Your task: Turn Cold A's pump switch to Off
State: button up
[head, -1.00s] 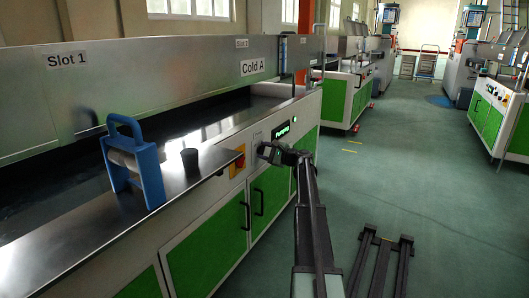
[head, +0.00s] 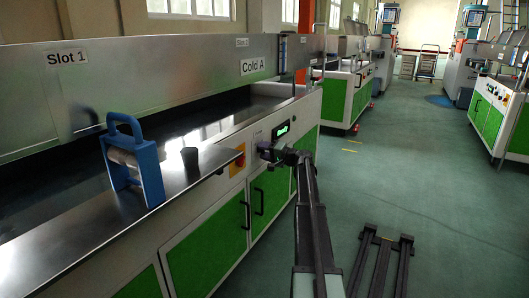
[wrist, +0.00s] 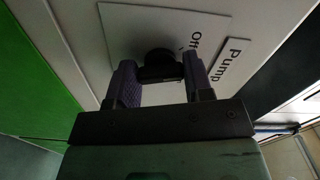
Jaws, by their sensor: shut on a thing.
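The Cold A unit, marked by its label (head: 253,66), has a front panel with a small lit green display (head: 283,129). In the wrist view the black pump switch knob (wrist: 159,62) sits on a white plate (wrist: 190,22) with the word "Off" beside it and a "Pump" label (wrist: 233,62) to the right. My gripper (wrist: 160,80) is shut on the knob, one finger on each side. In the head view my gripper (head: 265,152) is at the panel just below the display. The knob is hidden there, and its pointer direction cannot be told.
A red and yellow switch (head: 238,164) is on the panel just left of my gripper. Green doors with black handles (head: 258,201) are below. A blue-handled spool holder (head: 133,165) and a dark cup (head: 190,160) stand on the ledge. The aisle floor at right is mostly clear.

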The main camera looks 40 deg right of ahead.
jog(key=n, duration=0.5)
jog(key=shift+f+n, duration=0.1)
jog(key=shift+n, duration=0.2)
dwell(0.4)
jog(key=o, duration=0.9)
jog(key=v, duration=1.1)
